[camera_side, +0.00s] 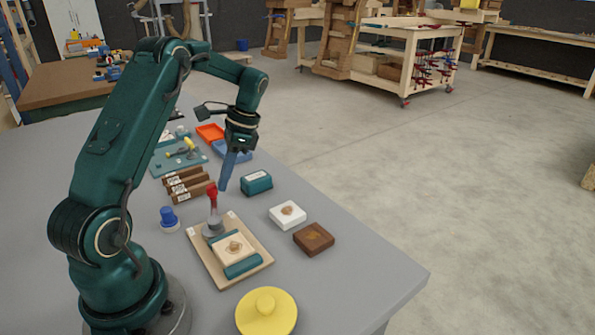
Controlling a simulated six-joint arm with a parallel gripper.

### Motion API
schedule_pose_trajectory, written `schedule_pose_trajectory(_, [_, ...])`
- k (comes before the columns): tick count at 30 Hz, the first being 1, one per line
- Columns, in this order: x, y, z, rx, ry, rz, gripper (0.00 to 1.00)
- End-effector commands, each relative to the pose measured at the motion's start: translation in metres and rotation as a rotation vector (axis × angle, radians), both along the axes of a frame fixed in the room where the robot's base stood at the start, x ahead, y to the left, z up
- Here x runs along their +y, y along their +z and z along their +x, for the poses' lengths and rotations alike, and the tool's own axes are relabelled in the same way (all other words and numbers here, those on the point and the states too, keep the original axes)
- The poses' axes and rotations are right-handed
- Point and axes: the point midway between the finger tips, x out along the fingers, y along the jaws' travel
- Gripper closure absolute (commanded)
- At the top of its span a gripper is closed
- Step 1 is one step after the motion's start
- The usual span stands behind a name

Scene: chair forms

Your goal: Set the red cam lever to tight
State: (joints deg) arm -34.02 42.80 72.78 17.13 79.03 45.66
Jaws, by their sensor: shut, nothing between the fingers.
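The red cam lever (212,196) stands roughly upright on a grey round base at the back left of a tan fixture board (205,268). On the board, a pale square block (222,248) with a brown mark lies behind a teal bar (242,267). My gripper (223,188) points down with its blue-grey fingers shut and empty. Its tips are close to the lever's red top, just right of it in the picture. I cannot tell whether they touch. The tight and loose marks are too small to read.
A yellow knobbed disc (267,312) lies in front of the board. A white block (287,215), a brown block (314,238) and a teal box (256,183) stand to the right. A blue knob (168,217) and brown bars (190,185) are left and behind.

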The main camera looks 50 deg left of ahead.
Motion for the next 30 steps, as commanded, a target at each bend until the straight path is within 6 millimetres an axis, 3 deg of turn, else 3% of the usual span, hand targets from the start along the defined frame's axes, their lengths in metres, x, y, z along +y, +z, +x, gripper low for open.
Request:
schedule_pose_trajectory(15, [-0.005, 0.043, 0.017, -0.002, -0.001, 0.001, 1.00])
schedule_pose_trajectory(30, [-0.009, 0.050, 0.021, -0.009, -0.012, 0.005, 1.00])
